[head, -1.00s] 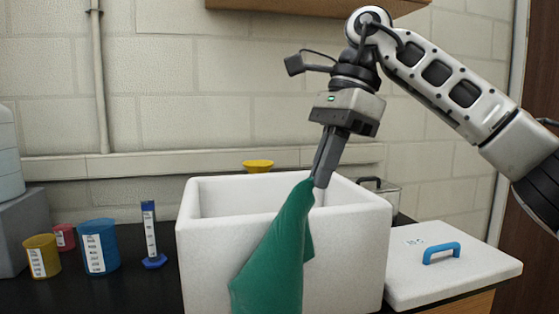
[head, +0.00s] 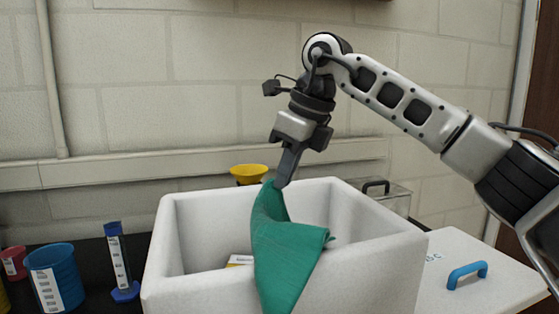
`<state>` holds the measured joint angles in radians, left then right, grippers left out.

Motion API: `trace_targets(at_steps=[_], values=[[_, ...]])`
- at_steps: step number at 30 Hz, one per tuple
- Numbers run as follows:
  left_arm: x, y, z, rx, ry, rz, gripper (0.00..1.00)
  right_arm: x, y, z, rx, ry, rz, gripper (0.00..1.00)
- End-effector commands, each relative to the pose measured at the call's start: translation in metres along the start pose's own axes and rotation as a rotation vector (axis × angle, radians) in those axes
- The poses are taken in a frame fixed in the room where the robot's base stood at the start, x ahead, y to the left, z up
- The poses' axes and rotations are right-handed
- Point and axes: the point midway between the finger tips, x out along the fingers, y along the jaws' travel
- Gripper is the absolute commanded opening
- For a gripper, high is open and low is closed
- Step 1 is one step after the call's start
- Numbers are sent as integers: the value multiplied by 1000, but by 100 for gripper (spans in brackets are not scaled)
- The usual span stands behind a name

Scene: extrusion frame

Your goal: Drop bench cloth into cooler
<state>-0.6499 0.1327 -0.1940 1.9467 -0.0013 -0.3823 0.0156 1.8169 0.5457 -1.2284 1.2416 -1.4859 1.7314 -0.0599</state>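The green bench cloth (head: 283,246) hangs from my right gripper (head: 280,184), which is shut on its upper end. The gripper is over the opening of the white cooler (head: 375,277), near its far side. The cloth hangs down over the opening, and its lower part passes in front of the cooler's near wall in the picture. I cannot tell whether it touches the rim. The cooler is open at the top, and a small yellow and white item (head: 240,260) shows inside it, partly hidden by the cloth. My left gripper is not in view.
The white lid with a blue handle (head: 467,274) lies to the right of the cooler. A blue beaker (head: 55,277), a red beaker (head: 14,262) and a blue cylinder (head: 119,262) stand to the left. A yellow funnel (head: 249,172) and a clear box (head: 388,196) are behind.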

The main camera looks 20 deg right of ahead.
Motion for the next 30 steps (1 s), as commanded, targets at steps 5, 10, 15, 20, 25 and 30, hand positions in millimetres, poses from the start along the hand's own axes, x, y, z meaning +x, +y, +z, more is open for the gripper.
trace_targets(at_steps=[5, 10, 15, 20, 25, 30], values=[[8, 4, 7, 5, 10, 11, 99, 18, -1, -6, 9, 0, -3, 0], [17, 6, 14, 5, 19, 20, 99, 38, -1, -14, 8, 0, -3, 0], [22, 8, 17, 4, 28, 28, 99, 53, -1, -19, 8, 0, -3, 0], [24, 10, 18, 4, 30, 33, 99, 59, -1, -21, 8, 0, -3, 0], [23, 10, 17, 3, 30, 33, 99, 58, -1, -21, 7, 0, -3, 0], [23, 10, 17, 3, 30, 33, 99, 58, -1, -21, 7, 0, -3, 12]])
